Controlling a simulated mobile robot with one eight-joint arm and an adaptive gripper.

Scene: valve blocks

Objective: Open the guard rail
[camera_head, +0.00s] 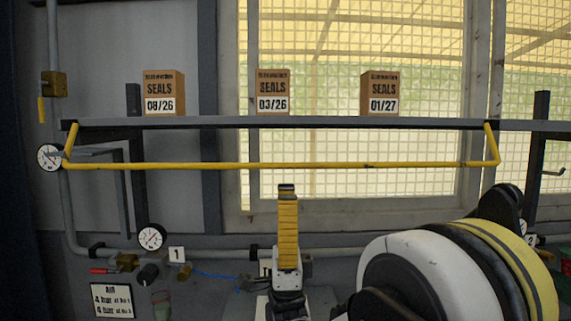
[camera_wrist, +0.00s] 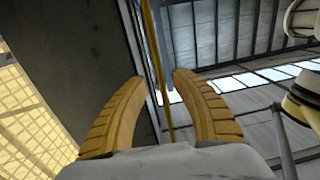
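The guard rail (camera_head: 350,165) is a thin yellow bar along the front of a grey shelf. It hangs a little below the shelf edge, with a bent arm at each end joining the shelf. My gripper (camera_head: 287,188) points up, with its yellow fingers seen edge-on just below the middle of the rail. In the wrist view my gripper (camera_wrist: 160,77) is open and empty. The guard rail (camera_wrist: 153,45) crosses the view between the two fingertips, apparently beyond them. I see no contact with it.
The shelf (camera_head: 330,122) carries three cardboard SEALS boxes, marked 08/26 (camera_head: 163,93), 03/26 (camera_head: 273,92) and 01/27 (camera_head: 380,93). A gauge (camera_head: 49,157) sits near the rail's left end. Pipes and a panel with another gauge (camera_head: 151,237) are lower left. My arm fills the lower right.

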